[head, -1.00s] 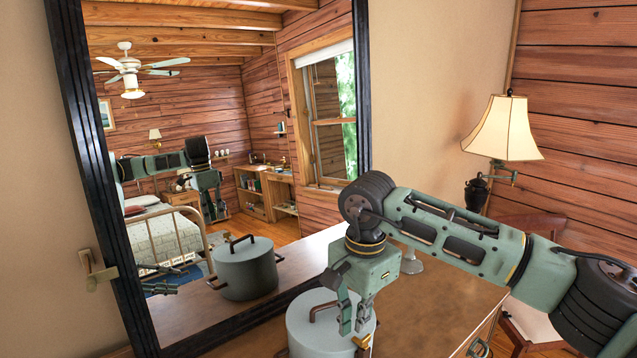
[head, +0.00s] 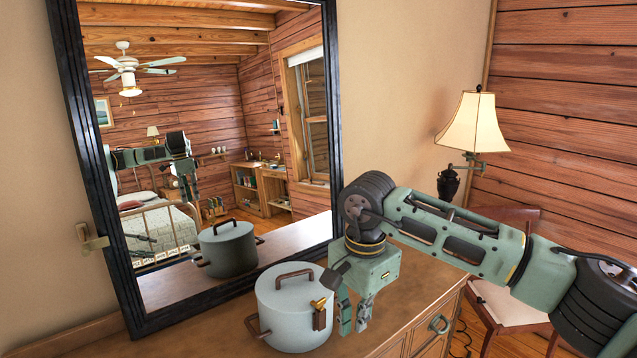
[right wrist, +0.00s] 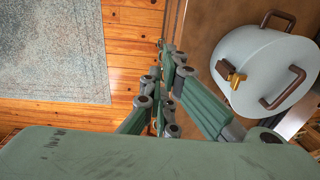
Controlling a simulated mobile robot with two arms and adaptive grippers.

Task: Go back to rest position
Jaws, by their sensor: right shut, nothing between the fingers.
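My right gripper (head: 354,312) hangs fingers down, shut and empty, above the dresser top. In the head view it is just right of a grey-blue lidded pot (head: 292,316) with brown handles. In the right wrist view the fingers of my right gripper (right wrist: 168,70) lie close together, and the pot (right wrist: 235,62) is to their right, not between them. Whether the gripper touches the pot I cannot tell. My left gripper does not show directly.
The pot stands on the wooden dresser (head: 400,318), before a black-framed mirror (head: 98,200) that reflects the room. A lamp (head: 475,125) and a chair (head: 515,300) are at the right. The right wrist view shows wooden floor (right wrist: 133,50) and a pale rug (right wrist: 50,45).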

